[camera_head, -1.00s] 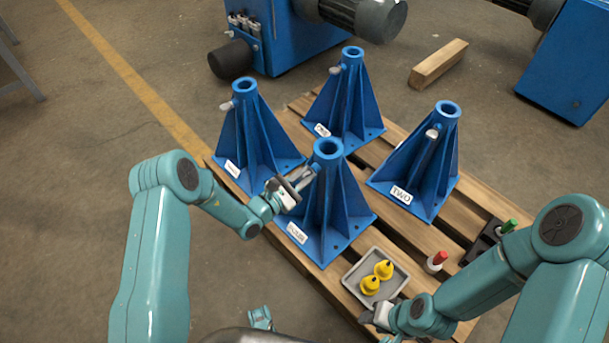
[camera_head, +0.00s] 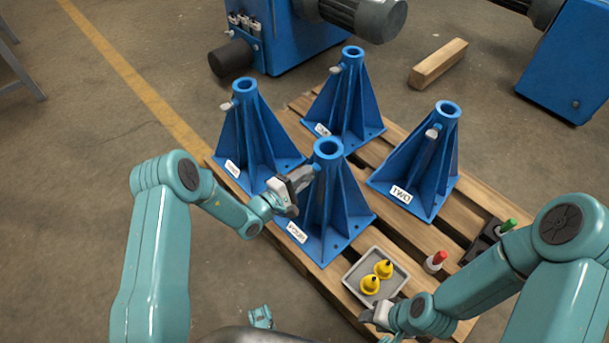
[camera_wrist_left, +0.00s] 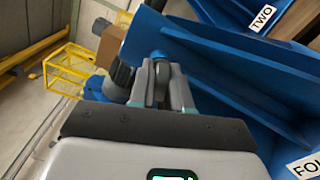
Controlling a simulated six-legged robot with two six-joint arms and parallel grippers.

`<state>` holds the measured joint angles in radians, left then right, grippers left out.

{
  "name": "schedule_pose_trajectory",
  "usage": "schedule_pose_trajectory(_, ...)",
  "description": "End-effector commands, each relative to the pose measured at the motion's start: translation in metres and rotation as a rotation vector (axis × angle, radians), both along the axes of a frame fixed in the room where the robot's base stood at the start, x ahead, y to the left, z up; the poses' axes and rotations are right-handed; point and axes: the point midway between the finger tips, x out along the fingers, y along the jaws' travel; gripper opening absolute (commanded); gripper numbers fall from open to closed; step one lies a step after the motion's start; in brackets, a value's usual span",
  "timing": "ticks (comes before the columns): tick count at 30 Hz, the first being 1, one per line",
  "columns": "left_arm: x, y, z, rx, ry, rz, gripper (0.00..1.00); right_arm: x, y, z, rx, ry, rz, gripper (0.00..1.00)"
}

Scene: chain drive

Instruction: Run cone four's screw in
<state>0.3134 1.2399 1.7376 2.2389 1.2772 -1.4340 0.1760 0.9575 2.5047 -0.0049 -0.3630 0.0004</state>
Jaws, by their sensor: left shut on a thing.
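Cone four (camera_head: 335,205) is the nearest blue ribbed cone, with a white FOUR label (camera_head: 297,232) at its foot. My left gripper (camera_head: 306,176) is at the left side of its upper part, just below the collar. In the left wrist view the fingers (camera_wrist_left: 163,88) are shut on the grey head of the screw (camera_wrist_left: 162,66). The screw's shank and how deep it sits are hidden by the fingers. My right gripper (camera_head: 376,315) is low by the grey tray, and its jaw opening does not show clearly.
Cone two (camera_head: 420,165) and two more blue cones (camera_head: 250,135) (camera_head: 347,100) stand on the wooden pallet (camera_head: 408,232). A grey tray (camera_head: 352,277) holds two yellow pieces (camera_head: 383,269). A red-topped piece (camera_head: 437,261) and a green-topped piece (camera_head: 508,227) are to its right.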

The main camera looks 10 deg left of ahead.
Motion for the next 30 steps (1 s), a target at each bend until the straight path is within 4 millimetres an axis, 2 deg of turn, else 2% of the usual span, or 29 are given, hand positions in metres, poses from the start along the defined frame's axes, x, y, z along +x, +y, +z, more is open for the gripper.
schedule_pose_trajectory(13,-0.0014,0.0011,-0.0019,0.218,-0.138,0.001,0.0,0.0,0.0,0.0002,0.0,0.0,0.0,0.43)
schedule_pose_trajectory(30,-0.0015,0.001,-0.0022,0.265,-0.169,0.001,0.0,0.0,0.0,0.0002,0.0,0.0,0.0,0.43)
